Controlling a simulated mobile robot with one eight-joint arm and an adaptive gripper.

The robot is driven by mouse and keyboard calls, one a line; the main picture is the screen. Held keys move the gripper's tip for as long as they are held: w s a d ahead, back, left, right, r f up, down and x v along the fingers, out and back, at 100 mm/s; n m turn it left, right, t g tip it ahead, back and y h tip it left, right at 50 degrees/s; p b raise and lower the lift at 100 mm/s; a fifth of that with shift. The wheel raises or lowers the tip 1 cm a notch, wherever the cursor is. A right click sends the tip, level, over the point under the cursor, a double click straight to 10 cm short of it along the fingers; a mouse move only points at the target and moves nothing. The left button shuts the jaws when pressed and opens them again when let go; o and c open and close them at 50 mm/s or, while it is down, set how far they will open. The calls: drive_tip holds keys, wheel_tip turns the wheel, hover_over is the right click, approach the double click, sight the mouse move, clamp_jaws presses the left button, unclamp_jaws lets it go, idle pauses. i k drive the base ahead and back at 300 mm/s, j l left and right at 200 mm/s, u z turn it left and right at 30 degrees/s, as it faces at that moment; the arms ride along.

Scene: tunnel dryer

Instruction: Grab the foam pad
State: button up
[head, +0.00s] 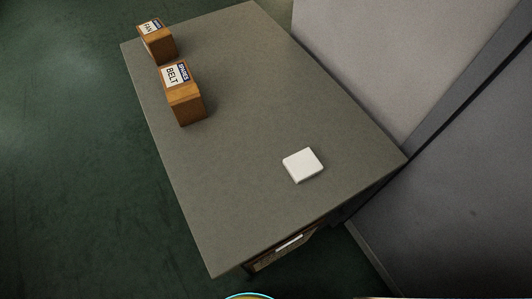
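A white square pad, which looks like the foam pad (302,165), lies flat on the grey tabletop (245,190), toward the near right part of the table. Nothing covers it and nothing touches it except the tabletop. My gripper does not show in the head view.
Two brown boxes, one labelled BELT (186,98) and one labelled FAN (157,42), stand near the table's left edge. A grey wall or cabinet panel (450,190) rises close along the right side. Green floor (80,180) is open on the left.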

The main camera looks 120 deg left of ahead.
sight(301, 165)
drive_tip(key=u, duration=0.95)
drive_tip(key=l+u, duration=0.1)
drive_tip(key=u, duration=1.35)
drive_tip(key=l+u, duration=0.1)
drive_tip(key=u, duration=0.9)
drive_tip(key=k+l+u, duration=0.1)
drive_tip(key=l+u, duration=0.25)
drive_tip(key=k+l+u, duration=0.2)
drive_tip(key=l+u, duration=0.15)
drive_tip(key=k+l+u, duration=0.2)
drive_tip(key=l+u, duration=0.15)
drive_tip(key=k+l+u, duration=0.25)
drive_tip(key=l+u, duration=0.15)
